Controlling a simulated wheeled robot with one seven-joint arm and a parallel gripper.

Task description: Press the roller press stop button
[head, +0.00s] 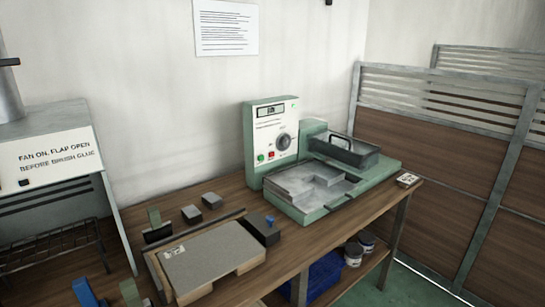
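The roller press (330,183) is a pale green machine at the back right of the wooden bench. Its upright control panel (265,125) faces me, with a small display, a round dark dial (284,141) and a lit green lamp (294,105). The button labels are too small to read. Nothing covers either button. My gripper does not show in this view.
A grey board on a wooden frame (205,262) and small blocks (191,214) lie on the bench left of the press. A fume hood (55,160) stands at left. Slatted partitions (440,165) rise at right. Cans (353,254) and a blue crate (322,277) sit below.

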